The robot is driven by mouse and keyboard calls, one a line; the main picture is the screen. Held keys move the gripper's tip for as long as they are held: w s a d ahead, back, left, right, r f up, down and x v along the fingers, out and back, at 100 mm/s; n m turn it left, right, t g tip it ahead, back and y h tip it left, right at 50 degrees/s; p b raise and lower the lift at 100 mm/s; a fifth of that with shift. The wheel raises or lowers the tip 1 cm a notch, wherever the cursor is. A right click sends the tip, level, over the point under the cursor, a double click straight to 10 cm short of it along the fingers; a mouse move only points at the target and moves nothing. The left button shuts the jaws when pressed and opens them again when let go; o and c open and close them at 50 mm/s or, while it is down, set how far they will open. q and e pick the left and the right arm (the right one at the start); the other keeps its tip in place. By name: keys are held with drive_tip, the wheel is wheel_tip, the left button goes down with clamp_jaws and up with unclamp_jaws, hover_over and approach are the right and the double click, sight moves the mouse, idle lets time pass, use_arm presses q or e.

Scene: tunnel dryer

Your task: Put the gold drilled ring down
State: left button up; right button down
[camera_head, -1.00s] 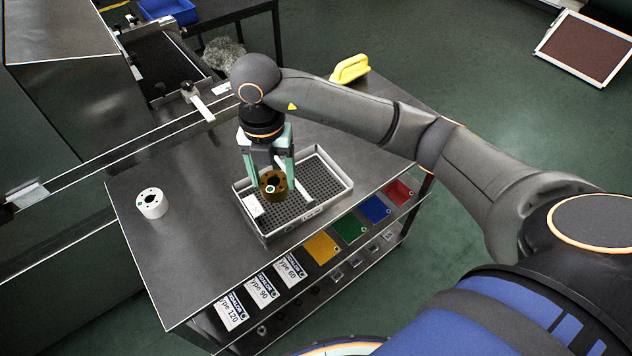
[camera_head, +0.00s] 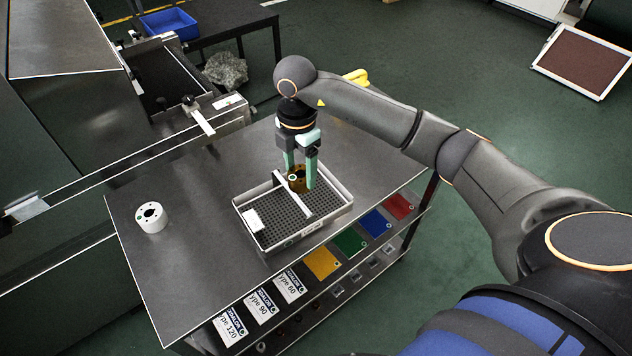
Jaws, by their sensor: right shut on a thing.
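My right gripper (camera_head: 301,183) points down and is shut on the gold drilled ring (camera_head: 297,183). The ring sits between its two green fingers, over the far right part of the light grey tray (camera_head: 333,221), just right of the tray's white divider bar (camera_head: 295,196). I cannot tell whether the ring touches the tray's perforated floor. My left gripper is not in view.
A white drilled ring (camera_head: 152,217) stands on the table (camera_head: 190,270) left of the tray. A yellow object (camera_head: 357,77) is partly hidden behind my right arm. Coloured and type labels line the table's front. The table between white ring and tray is clear.

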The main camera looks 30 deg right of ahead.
drive_tip(key=d+f, duration=0.2)
drive_tip(key=w+d+f, duration=0.1)
drive_tip(key=d+f, duration=0.1)
drive_tip(key=f, duration=0.1)
drive_tip(key=shift+w+d+f, duration=0.1)
drive_tip(key=shift+d+f, duration=0.05)
drive_tip(key=shift+w+d+f, duration=0.1)
drive_tip(key=shift+d+f, duration=0.1)
drive_tip(key=shift+f, duration=1.55)
drive_tip(key=shift+f, duration=0.1)
drive_tip(key=shift+f, duration=0.1)
unclamp_jaws()
wheel_tip(320, 180, up, 12)
drive_tip(key=shift+r, duration=0.15)
